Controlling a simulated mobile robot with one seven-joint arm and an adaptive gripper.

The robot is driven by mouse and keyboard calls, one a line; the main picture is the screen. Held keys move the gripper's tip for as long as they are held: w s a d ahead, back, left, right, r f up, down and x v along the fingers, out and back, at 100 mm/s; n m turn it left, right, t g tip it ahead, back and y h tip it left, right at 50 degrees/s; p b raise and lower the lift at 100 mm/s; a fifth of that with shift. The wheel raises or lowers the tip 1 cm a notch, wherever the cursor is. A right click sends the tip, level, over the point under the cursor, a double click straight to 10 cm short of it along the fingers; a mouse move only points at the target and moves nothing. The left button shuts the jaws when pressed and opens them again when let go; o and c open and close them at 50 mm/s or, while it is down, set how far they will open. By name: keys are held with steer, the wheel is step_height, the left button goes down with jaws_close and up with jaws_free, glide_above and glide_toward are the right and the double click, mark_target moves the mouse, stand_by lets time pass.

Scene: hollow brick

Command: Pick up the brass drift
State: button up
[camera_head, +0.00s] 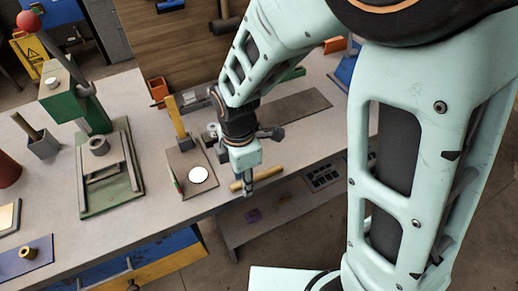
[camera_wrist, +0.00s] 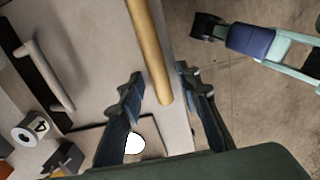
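The brass drift is a plain golden rod (camera_head: 236,185) lying along the front edge of the grey workbench. In the wrist view the brass drift (camera_wrist: 151,50) runs from the top edge down between my fingers. My gripper (camera_head: 248,187) points down over the rod at the bench edge. In the wrist view my gripper (camera_wrist: 159,77) is open, one finger on each side of the rod, with a gap visible on both sides. Whether the fingertips are level with the rod or above it I cannot tell. My gripper hides part of the rod in the head view.
A tray (camera_head: 182,160) with a white disc lies left of my gripper on the workbench (camera_head: 155,215). A green press (camera_head: 100,160) stands farther left. A dark flat plate (camera_head: 295,108) lies behind to the right. The floor drops away beyond the front edge.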

jaws_close()
steer(key=shift+r, duration=0.2)
